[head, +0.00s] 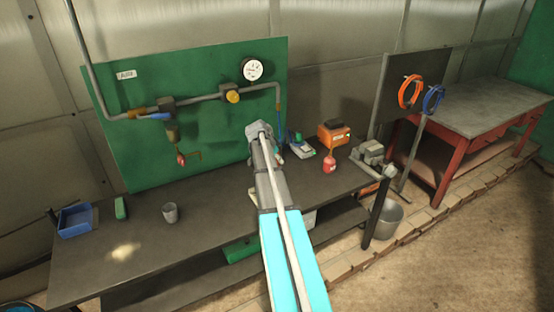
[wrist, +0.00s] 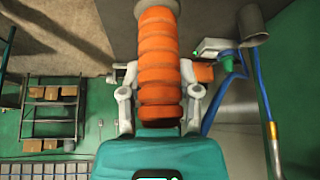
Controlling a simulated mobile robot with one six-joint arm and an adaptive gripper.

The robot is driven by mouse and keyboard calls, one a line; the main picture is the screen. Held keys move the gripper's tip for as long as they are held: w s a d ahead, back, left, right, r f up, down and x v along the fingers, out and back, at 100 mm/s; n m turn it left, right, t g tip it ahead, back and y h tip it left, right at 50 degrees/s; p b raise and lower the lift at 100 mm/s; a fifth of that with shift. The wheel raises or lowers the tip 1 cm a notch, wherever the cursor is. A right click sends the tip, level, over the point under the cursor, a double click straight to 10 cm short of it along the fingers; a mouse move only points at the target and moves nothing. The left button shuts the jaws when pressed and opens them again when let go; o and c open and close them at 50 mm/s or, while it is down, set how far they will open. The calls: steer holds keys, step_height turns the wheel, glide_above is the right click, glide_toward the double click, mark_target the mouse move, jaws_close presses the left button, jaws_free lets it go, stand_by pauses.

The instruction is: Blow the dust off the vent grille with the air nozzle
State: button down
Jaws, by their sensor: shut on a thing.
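In the wrist view, my gripper (wrist: 159,78) has its two pale fingers on either side of an orange ribbed cylinder (wrist: 158,65) and is shut on it. The cylinder points away from the palm and ends in a grey collar. I cannot tell surely whether it is the air nozzle. In the head view, my arm reaches over the bench towards the green panel (head: 210,150), and its end hides what is held. A blue hose (wrist: 262,75) with a brass end hangs at the right of the wrist view. I cannot make out a vent grille in either view.
A pipe with a yellow-knobbed valve (head: 232,96) and a gauge (head: 252,69) crosses the panel. An orange box (head: 334,136) and a red bottle (head: 329,164) stand right of my arm.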

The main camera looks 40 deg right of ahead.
steer(key=shift+s+d, duration=0.2)
steer(key=shift+d, duration=0.5)
steer(key=shift+s+d, duration=0.15)
steer(key=shift+d, duration=0.55)
steer(key=shift+w, duration=0.15)
stand_by(0.5)
steer(key=shift+w+d, duration=0.25)
steer(key=shift+w, duration=0.6)
steer(key=shift+w+d, duration=0.2)
steer(key=shift+w, duration=0.65)
steer(key=shift+a, duration=0.15)
stand_by(0.4)
steer(key=shift+w+a, duration=0.25)
steer(key=shift+a, duration=0.8)
steer(key=shift+w+a, duration=0.25)
steer(key=shift+a, duration=0.9)
